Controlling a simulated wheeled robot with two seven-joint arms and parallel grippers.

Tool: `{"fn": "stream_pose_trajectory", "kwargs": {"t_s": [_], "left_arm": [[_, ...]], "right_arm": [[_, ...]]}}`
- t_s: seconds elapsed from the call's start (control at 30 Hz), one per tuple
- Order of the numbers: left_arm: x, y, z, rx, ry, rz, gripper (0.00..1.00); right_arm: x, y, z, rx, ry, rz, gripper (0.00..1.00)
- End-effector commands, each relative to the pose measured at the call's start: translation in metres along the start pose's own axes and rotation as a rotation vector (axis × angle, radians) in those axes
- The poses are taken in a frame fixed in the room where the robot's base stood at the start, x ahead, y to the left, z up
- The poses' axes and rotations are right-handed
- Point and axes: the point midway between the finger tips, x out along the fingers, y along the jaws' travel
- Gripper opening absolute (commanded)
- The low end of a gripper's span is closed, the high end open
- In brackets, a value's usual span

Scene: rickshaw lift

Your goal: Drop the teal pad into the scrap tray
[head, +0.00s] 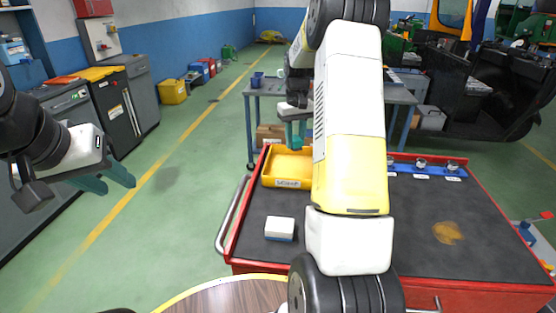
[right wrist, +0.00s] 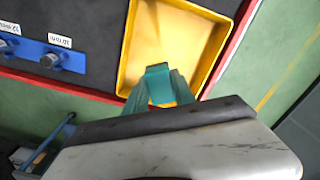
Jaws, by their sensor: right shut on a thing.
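The yellow scrap tray (head: 266,170) sits at the far left corner of the red cart's dark top; in the right wrist view the tray (right wrist: 205,35) lies beyond my fingertips. My right gripper (head: 294,135) points down above the tray's far part, partly behind my own arm. In the wrist view my right gripper (right wrist: 158,85) is shut on the teal pad (right wrist: 158,70), which is hard to tell from the teal fingers. My left gripper (head: 108,181) is open and empty over the floor at the left, away from the cart.
A white and blue block (head: 279,229) lies on the cart top (head: 405,220) in front of the tray. A blue rail (head: 430,171) with labelled metal parts runs along the cart's far edge. A brown stain (head: 447,233) marks the top. A grey table (head: 262,91) stands behind.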

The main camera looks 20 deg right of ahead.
Motion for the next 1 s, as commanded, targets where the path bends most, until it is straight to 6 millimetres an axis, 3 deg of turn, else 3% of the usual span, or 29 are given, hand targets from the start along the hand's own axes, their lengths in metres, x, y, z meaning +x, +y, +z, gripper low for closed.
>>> {"fn": "stream_pose_trajectory", "kwargs": {"t_s": [0.13,0.17,0.27,0.3,0.67,1.0], "left_arm": [[0.0,0.0,0.0,0.0,0.0,0.0,0.36],[0.0,0.0,0.0,0.0,0.0,0.0,0.36],[0.0,0.0,0.0,0.0,0.0,0.0,0.36],[0.0,0.0,0.0,0.0,0.0,0.0,0.36],[0.0,0.0,0.0,0.0,0.0,0.0,0.36],[0.0,0.0,0.0,0.0,0.0,0.0,0.36]], "right_arm": [[0.0,0.0,0.0,0.0,0.0,0.0,0.0],[0.0,0.0,0.0,0.0,0.0,0.0,0.34],[0.0,0.0,0.0,0.0,0.0,0.0,0.54],[0.0,0.0,0.0,0.0,0.0,0.0,0.56],[-0.006,0.0,0.0,0.0,0.001,0.0,0.56],[-0.061,0.0,-0.001,0.001,0.003,0.001,0.56]]}}
